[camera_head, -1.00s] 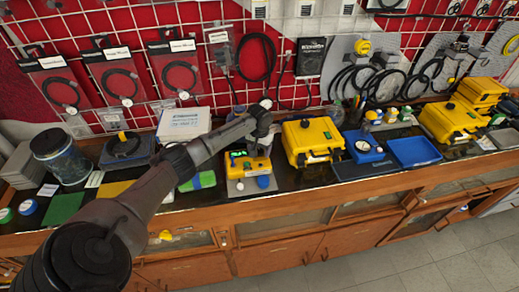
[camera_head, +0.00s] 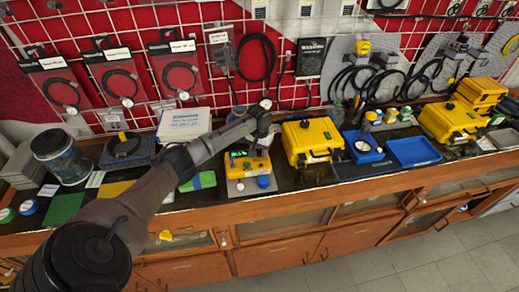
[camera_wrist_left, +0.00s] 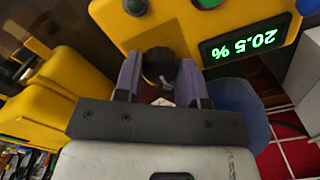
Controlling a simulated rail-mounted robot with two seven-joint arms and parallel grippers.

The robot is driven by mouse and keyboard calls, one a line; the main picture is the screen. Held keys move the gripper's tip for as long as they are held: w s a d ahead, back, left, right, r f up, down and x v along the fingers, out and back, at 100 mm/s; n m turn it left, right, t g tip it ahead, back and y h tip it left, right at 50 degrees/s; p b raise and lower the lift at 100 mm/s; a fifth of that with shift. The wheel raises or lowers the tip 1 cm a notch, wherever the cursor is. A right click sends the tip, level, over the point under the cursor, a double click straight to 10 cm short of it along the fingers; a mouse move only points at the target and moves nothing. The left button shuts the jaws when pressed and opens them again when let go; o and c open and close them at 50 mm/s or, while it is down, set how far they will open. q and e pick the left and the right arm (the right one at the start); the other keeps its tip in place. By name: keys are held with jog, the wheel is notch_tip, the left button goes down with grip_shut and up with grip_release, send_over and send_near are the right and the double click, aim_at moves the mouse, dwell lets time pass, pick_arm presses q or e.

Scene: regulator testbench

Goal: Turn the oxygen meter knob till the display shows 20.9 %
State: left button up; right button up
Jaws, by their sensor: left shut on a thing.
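The oxygen meter is a yellow box (camera_head: 235,186) on the bench, below my left gripper (camera_head: 266,138) in the head view. The fingers partly hide the knob. My right gripper is not in view.
A larger yellow case (camera_head: 312,138) stands just right of the meter. A blue round item (camera_head: 263,182) is at the meter's front right. A green and grey item (camera_head: 199,181) lies to its left. A blue tray (camera_head: 414,152) is farther right.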

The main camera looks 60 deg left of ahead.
pick_arm(q)
jog(key=shift+r+m+p, duration=0.15)
jog(key=shift+m+p, duration=0.65)
jog(key=shift+m, duration=0.3)
jog(key=shift+m+p, duration=0.4)
jog(key=shift+m, duration=0.3)
jog(key=m+p, duration=0.1)
jog(key=m, duration=0.1)
jog(key=shift+m, duration=0.8)
jog(key=o, duration=0.9)
